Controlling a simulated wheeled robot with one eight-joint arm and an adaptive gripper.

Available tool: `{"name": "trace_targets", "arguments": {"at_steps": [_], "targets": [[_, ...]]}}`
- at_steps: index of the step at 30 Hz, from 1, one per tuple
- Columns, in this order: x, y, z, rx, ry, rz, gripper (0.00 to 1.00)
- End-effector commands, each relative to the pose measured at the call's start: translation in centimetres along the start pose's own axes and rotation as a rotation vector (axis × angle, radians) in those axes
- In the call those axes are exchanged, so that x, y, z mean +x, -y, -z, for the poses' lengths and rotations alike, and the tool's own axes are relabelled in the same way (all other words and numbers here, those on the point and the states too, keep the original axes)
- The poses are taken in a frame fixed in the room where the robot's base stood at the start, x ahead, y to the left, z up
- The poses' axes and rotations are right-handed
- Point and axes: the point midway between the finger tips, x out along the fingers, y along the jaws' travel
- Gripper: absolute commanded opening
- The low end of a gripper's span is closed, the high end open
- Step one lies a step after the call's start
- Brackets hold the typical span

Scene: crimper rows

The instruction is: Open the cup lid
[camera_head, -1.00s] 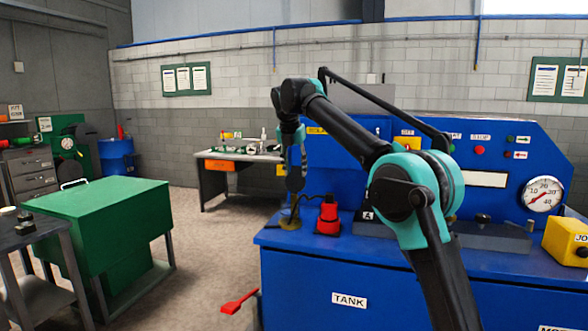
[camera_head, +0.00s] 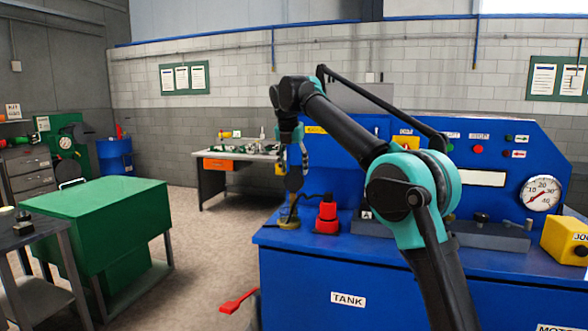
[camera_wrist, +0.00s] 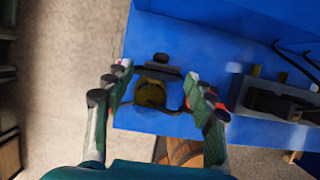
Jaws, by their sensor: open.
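The cup is a small brass-yellow round fitting (camera_head: 288,222) at the left end of the blue tank top. It also shows from above in the wrist view as a yellow disc (camera_wrist: 150,92), with a dark flat piece beside its upper edge. I cannot tell whether its lid is raised. My gripper (camera_head: 293,188) points down just above the cup. In the wrist view my gripper (camera_wrist: 156,78) is open, one finger on each side of the cup, with nothing held. Whether the fingers touch it cannot be seen.
A red fitting (camera_head: 327,217) stands just right of the cup and is partly hidden behind the right finger in the wrist view. A dark block (camera_head: 372,222) lies farther right on the blue tank (camera_head: 420,275). A green cabinet (camera_head: 95,210) stands left across open floor.

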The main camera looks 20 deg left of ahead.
Motion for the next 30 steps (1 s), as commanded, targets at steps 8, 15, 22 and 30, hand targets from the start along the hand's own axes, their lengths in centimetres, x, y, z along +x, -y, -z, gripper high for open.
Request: {"name": "trace_targets", "arguments": {"at_steps": [8, 15, 22, 30], "targets": [[-3.9, 0.0, 0.0, -0.001, 0.0, 0.001, 0.55], [-6.2, 0.0, 0.0, 0.0, -0.001, 0.001, 0.55], [-6.8, 0.1, 0.0, 0.0, -0.001, 0.001, 0.55], [-6.9, 0.2, 0.0, 0.008, -0.002, 0.002, 0.45]]}}
